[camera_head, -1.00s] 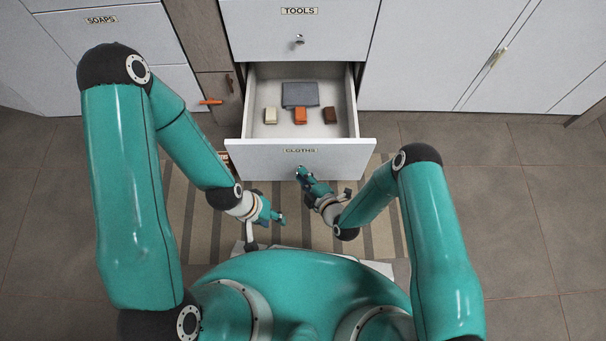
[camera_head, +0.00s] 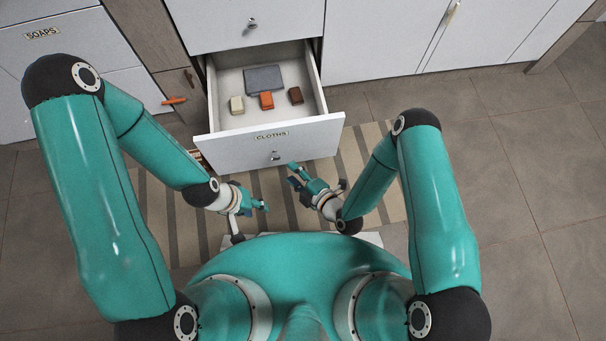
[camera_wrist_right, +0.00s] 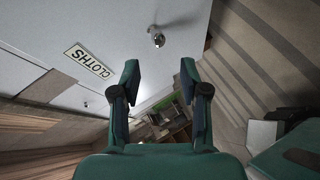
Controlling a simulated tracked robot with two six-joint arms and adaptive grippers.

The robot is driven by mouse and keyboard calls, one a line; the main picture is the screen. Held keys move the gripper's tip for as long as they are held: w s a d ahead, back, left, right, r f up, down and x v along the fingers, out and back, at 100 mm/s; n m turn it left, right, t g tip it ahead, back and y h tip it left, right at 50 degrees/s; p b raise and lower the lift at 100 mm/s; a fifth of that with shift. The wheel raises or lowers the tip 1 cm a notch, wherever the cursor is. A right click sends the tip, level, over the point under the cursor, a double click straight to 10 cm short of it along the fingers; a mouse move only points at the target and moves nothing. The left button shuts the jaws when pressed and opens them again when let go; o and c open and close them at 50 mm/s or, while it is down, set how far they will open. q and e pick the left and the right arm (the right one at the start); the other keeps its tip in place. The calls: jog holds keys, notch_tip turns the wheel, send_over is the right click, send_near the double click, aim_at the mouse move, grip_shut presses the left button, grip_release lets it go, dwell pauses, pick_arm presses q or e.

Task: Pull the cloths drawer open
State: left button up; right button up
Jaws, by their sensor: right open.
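The cloths drawer (camera_head: 215,147) stands pulled out, with its inside showing in the head view. Its white front bears a CLOTHS label (camera_head: 271,135), which also shows upside down in the right wrist view (camera_wrist_right: 90,60). A small round metal knob (camera_head: 275,156) sits below the label; the right wrist view shows it too (camera_wrist_right: 156,37). My right gripper (camera_head: 293,175) is open and empty, just in front of the drawer and apart from the knob. My left gripper (camera_head: 264,205) is lower, over the striped mat and away from the drawer; its jaw gap is unclear.
The drawer holds a grey folded cloth (camera_head: 264,79) and cream (camera_head: 237,105), orange (camera_head: 266,100) and brown (camera_head: 296,95) blocks. A striped mat (camera_head: 376,180) lies on the tiled floor. An orange handle (camera_head: 174,100) juts out left of the drawer. Floor at the right is clear.

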jog(key=shift+v, duration=2.2)
jog(key=w+d+r+m+g+h, duration=0.1)
jog(key=w+d+r+m+h, duration=0.25)
jog(key=w+d+r, duration=0.35)
jog(key=s+d+f+m+g+h, duration=0.15)
jog(key=s+m+g, duration=0.25)
jog(key=s+m, duration=0.5)
jog(key=s+d+f+m+g, duration=0.25)
jog(key=s+m+g, duration=0.3)
jog(key=m, duration=0.55)
notch_tip(320, 180, up, 34)
jog(key=p, duration=3.3)
jog(key=shift+s+d+t, duration=0.15)
jog(key=shift+s+t, duration=0.15)
jog(key=shift+t, duration=0.05)
